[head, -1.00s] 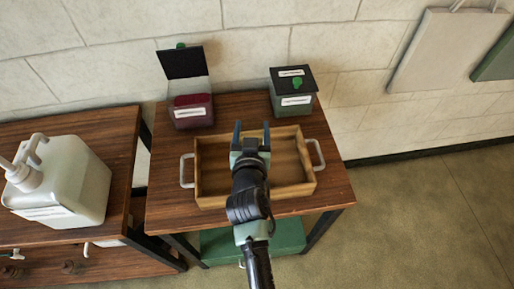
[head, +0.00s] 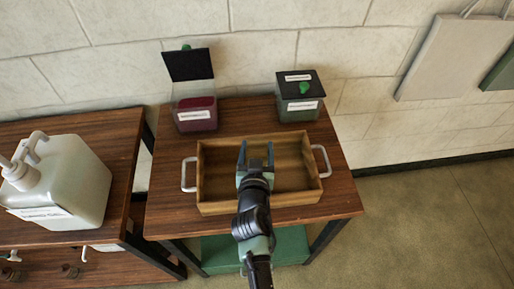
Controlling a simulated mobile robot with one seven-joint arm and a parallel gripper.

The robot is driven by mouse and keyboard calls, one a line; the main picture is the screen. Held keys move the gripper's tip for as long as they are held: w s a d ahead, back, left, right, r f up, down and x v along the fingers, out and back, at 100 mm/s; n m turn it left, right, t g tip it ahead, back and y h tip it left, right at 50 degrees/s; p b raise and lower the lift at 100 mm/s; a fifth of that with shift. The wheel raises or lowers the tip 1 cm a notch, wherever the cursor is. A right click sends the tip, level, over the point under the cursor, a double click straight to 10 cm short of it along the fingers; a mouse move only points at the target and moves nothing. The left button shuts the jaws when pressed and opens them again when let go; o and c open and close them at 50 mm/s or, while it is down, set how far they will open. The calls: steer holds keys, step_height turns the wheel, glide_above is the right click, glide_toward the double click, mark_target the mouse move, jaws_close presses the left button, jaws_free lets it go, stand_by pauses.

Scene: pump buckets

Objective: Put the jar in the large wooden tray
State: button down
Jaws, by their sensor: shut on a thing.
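The large wooden tray (head: 208,207) sits on the brown table, with a pale handle at each end; its visible inside looks empty. My gripper (head: 256,148) is over the tray, its two dark fingers apart and pointing to the back wall. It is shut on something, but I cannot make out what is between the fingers. Two square, labelled, jar-like containers stand behind the tray: a clear one with dark red contents (head: 195,103) and its black lid raised at left, and a grey-green one (head: 299,110) with its black lid closed at right. I cannot tell which is the jar.
A white pump bucket (head: 70,185) stands on the neighbouring wooden table at left. The brown table (head: 338,192) has free strips around the tray. A green surface (head: 285,247) shows beneath it. A stone wall (head: 250,50) closes off the back; floor is clear at right.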

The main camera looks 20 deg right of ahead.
steer(key=shift+f+b, duration=0.35)
steer(key=shift+r, duration=0.1)
steer(key=shift+c, duration=0.2)
jaws_free()
